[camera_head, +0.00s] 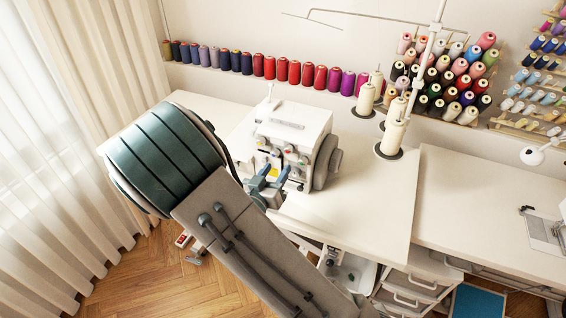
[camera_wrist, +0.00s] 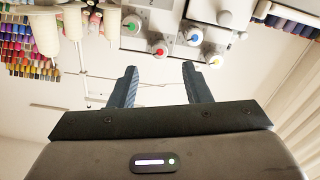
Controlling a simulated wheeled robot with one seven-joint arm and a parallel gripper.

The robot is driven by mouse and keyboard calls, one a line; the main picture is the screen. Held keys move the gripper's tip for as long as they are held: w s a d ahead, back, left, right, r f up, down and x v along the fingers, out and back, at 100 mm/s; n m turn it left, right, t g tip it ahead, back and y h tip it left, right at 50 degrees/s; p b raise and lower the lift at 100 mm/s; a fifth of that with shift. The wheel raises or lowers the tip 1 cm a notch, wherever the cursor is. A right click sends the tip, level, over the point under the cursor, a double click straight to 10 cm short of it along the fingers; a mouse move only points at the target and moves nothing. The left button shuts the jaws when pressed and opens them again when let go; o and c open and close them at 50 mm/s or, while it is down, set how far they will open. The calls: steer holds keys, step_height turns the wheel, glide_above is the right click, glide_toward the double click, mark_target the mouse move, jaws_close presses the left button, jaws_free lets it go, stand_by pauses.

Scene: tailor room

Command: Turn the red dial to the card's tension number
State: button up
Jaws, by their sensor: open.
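The white overlock machine (camera_head: 292,128) stands on the white table with a row of small dials on its front. In the wrist view the red dial (camera_wrist: 160,48) sits on the machine's face between a green dial (camera_wrist: 132,23) and a blue dial (camera_wrist: 194,37). A yellow dial (camera_wrist: 216,61) is at the row's end. My gripper (camera_wrist: 159,70) is open and empty, its two blue-grey fingers pointing towards the dials. In the head view my gripper (camera_head: 270,176) is close in front of the machine. I cannot make out a card or the dial numbers.
Cream thread cones (camera_head: 391,137) stand just right of the machine. The white table (camera_head: 345,205) is bare to the right. Colored spools (camera_head: 450,80) line the back wall. A curtain (camera_head: 60,130) hangs at left, and a drawer unit (camera_head: 410,290) stands below right.

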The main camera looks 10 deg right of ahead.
steer(key=v, duration=0.7)
steer(key=shift+b, duration=0.3)
steer(key=w+a+f+g+y, duration=0.1)
steer(key=w+f+g+y, duration=0.1)
steer(key=w+g+y, duration=0.3)
steer(key=s+r+n+g+y, duration=0.3)
steer(key=s+r+y, duration=0.5)
steer(key=s, duration=0.1)
steer(key=s+d+r+n+g+h, duration=0.1)
steer(key=s+d+r+g+h, duration=0.1)
steer(key=s+d, duration=0.7)
steer(key=s+r+g, duration=0.1)
steer(key=s, duration=0.2)
steer(key=shift+d+g, duration=0.3)
steer(key=shift+s, duration=0.1)
stand_by(0.4)
